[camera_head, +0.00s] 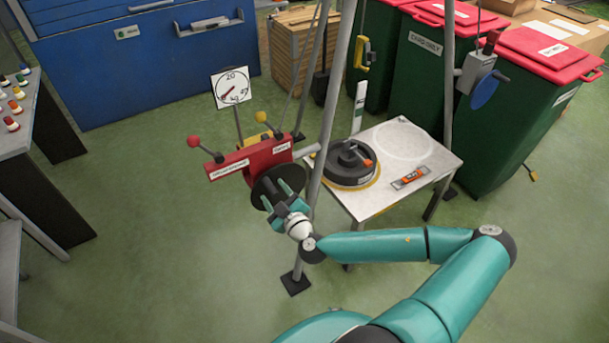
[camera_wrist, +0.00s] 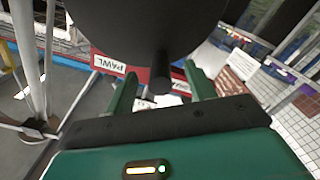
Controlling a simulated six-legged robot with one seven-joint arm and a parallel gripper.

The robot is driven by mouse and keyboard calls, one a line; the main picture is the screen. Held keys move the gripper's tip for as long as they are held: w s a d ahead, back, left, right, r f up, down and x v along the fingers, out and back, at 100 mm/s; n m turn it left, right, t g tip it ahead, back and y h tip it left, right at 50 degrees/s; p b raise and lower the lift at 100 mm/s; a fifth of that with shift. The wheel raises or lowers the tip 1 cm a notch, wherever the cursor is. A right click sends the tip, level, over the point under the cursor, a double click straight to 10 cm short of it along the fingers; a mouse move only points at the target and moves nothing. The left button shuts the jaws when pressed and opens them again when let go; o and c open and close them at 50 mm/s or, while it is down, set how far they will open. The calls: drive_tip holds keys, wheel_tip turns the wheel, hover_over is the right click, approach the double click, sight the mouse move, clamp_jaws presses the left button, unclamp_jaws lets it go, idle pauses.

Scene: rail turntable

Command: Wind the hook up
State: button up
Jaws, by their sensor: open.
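A red block (camera_head: 249,159) carries white labels, one reading PAWL in the wrist view (camera_wrist: 108,63). A lever with a red knob (camera_head: 193,141) and one with a yellow knob (camera_head: 261,117) rise from it. A dark round disc (camera_head: 264,181) faces my gripper on its near side. My gripper (camera_head: 275,192) is open at the disc. In the wrist view, its green fingers (camera_wrist: 160,78) stand either side of a dark peg (camera_wrist: 161,87); contact cannot be told. A yellow hook-shaped part (camera_head: 361,53) hangs at the back, beside a tripod leg.
Grey tripod legs (camera_head: 329,100) stand close right of my gripper. A small table (camera_head: 437,160) holds a black round piece (camera_head: 349,171) and an orange-marked level (camera_head: 411,178). A box with a blue wheel (camera_head: 484,90) is on the right leg.

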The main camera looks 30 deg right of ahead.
drive_tip(key=s, duration=0.6)
drive_tip(key=shift+s, duration=0.25)
idle(0.4)
